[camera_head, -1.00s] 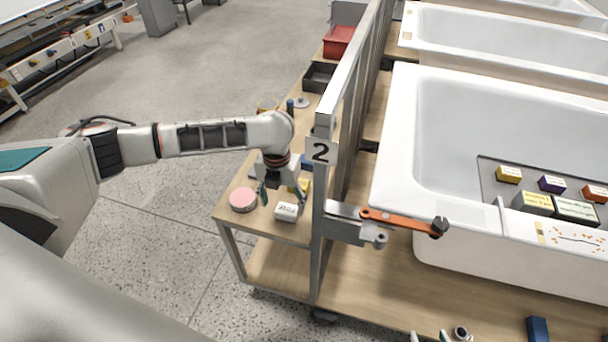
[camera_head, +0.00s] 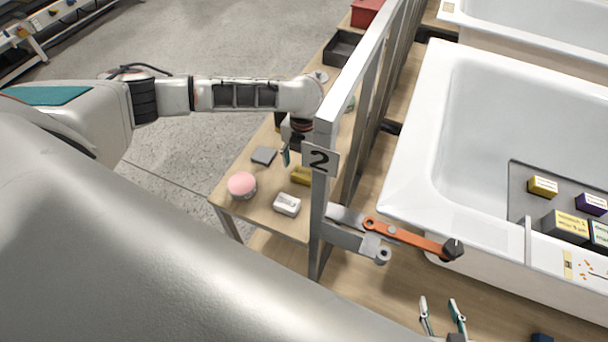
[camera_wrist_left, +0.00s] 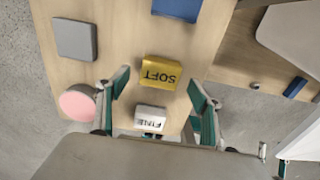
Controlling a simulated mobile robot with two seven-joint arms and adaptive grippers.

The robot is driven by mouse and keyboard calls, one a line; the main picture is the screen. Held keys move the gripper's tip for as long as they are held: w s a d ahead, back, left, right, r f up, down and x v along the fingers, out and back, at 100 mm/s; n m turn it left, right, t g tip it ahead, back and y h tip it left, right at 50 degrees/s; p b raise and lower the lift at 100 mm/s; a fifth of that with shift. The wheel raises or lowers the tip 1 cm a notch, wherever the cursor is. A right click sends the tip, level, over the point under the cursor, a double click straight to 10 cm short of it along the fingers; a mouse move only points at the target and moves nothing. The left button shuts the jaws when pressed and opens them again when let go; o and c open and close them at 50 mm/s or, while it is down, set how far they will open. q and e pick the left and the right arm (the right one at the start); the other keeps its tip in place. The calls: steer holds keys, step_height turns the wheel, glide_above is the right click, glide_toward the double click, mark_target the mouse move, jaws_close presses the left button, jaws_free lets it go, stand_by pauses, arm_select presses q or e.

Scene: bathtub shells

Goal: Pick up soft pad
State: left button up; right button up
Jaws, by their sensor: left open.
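The soft pad is a yellow block (camera_head: 302,175) on the narrow wooden side table, just left of the grey post. In the left wrist view it is the yellow block (camera_wrist_left: 160,72) with SOFT printed upside down. My left gripper (camera_head: 290,154) hangs above the table, behind the pad in the head view; the post partly hides it. In the wrist view my left gripper's fingers (camera_wrist_left: 158,80) are spread apart on either side of the pad, with nothing held. My right gripper (camera_head: 441,304) shows only its two separated fingertips at the bottom edge, empty.
A white FINE block (camera_head: 287,204), a pink round pad (camera_head: 241,185) and a grey square pad (camera_head: 264,156) lie close by. A white bathtub (camera_head: 420,150) lies beyond.

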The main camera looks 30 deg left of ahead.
mark_target(304, 172)
arm_select(q)
step_height(304, 172, down, 3)
steer(key=shift+r, duration=0.15)
steer(key=shift+f, duration=0.45)
arm_select(e)
steer(key=shift+w+r, duration=0.1)
steer(key=shift+w, duration=0.3)
steer(key=shift+r, duration=0.1)
arm_select(q)
steer(key=c, duration=1.2)
steer(key=shift+r, duration=0.2)
